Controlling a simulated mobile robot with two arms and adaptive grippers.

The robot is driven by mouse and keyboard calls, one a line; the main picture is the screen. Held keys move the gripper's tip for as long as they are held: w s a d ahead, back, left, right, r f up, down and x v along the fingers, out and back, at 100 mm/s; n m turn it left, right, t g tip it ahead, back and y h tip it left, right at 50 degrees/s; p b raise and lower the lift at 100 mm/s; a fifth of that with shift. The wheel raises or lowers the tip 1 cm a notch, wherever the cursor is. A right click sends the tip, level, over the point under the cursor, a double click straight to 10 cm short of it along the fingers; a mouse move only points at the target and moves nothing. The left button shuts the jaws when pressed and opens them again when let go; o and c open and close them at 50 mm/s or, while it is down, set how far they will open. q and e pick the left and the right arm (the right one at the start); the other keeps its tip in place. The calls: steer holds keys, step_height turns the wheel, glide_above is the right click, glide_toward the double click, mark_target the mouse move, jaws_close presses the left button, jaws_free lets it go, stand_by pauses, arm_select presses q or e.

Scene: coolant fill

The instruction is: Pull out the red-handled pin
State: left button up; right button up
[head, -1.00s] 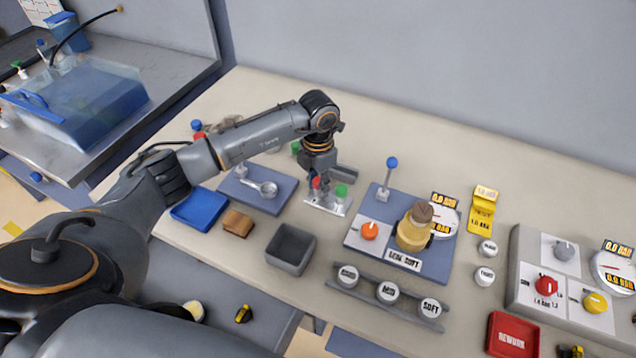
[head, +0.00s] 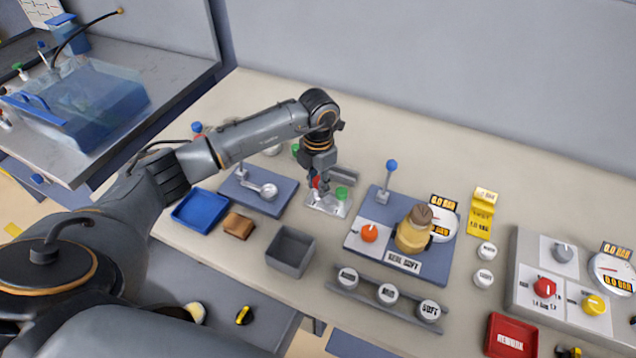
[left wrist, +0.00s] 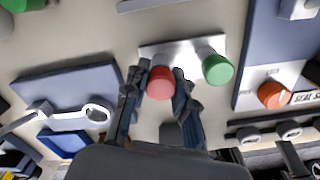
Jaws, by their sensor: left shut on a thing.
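The red-handled pin (left wrist: 161,82) stands in a small light metal plate (left wrist: 190,48), beside a green-handled pin (left wrist: 217,70). In the left wrist view my left gripper (left wrist: 165,90) has a finger on each side of the red handle and is shut on it. In the head view my left gripper (head: 318,186) reaches down over the plate (head: 330,204), and only a bit of red shows by the fingers. The green handle (head: 341,193) stands just to the right, apart from the fingers. The pin's shaft is hidden. My right gripper is not in view.
A blue-grey board with a ring clamp (head: 262,200) lies to the left, with a blue tray (head: 199,209) and grey bin (head: 290,251) nearby. To the right is a board with a blue-knobbed lever (head: 391,166), an orange knob (head: 369,233) and a tan bottle (head: 413,232).

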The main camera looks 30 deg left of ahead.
mark_target(318, 180)
arm_select(q)
steer(key=shift+r+p, duration=1.45)
steer(key=shift+r, duration=1.25)
